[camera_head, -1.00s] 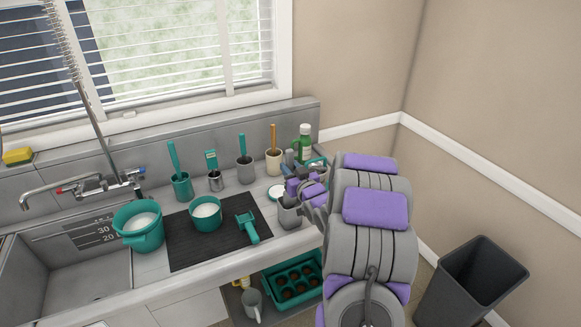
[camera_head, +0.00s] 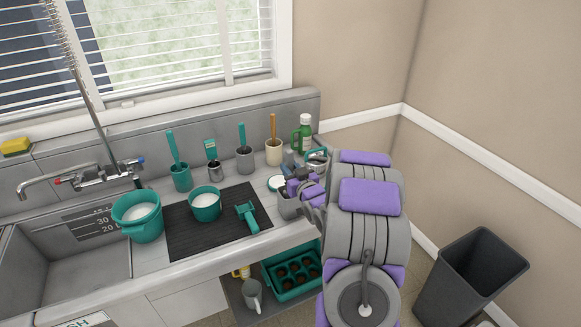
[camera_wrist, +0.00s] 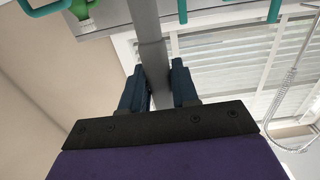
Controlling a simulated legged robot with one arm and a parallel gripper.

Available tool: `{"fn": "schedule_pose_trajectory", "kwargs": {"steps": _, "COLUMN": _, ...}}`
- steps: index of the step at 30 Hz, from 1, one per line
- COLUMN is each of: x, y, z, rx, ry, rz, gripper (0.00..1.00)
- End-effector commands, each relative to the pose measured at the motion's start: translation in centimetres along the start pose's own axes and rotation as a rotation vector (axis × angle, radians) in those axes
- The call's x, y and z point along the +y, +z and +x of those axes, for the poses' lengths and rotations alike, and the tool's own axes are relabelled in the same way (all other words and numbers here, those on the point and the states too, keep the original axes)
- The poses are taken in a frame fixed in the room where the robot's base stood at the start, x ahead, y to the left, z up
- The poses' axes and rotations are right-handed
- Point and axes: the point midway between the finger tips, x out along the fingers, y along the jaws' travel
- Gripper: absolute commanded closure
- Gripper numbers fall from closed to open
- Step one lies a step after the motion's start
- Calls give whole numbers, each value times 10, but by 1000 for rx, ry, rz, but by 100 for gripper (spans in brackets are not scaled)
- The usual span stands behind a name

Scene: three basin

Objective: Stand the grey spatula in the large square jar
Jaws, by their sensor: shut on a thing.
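My gripper (camera_head: 303,185) is at the right end of the counter, seen partly behind my arm. In the wrist view my gripper (camera_wrist: 157,82) is shut on a long grey bar-like piece, which I take to be the grey spatula (camera_wrist: 147,22). Its far end runs out of the top of that view. A grey, angular container (camera_head: 287,208), seemingly the large square jar, stands just below and in front of my gripper. My gripper hides much of its top, so I cannot tell whether the spatula is inside its opening.
Holders with upright tools stand along the back, including a teal one (camera_head: 181,179) and a grey one (camera_head: 244,160). A green bottle (camera_head: 304,134) stands behind my gripper. A teal pot (camera_head: 205,204) and scoop (camera_head: 247,216) lie on the dark mat (camera_head: 190,238). A bin (camera_head: 470,280) stands right.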

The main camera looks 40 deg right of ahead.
Motion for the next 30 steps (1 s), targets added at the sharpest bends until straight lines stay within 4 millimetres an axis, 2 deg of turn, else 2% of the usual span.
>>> {"fn": "schedule_pose_trajectory", "kwargs": {"steps": 21, "x": 0, "y": 31, "z": 0, "rx": 2, "ry": 0, "rz": 0, "gripper": 100}}
{"fn": "schedule_pose_trajectory", "kwargs": {"steps": 22, "x": 0, "y": 31, "z": 0, "rx": 2, "ry": 0, "rz": 0, "gripper": 69}}
{"fn": "schedule_pose_trajectory", "kwargs": {"steps": 30, "x": 0, "y": 30, "z": 0, "rx": 2, "ry": 0, "rz": 0, "gripper": 43}}
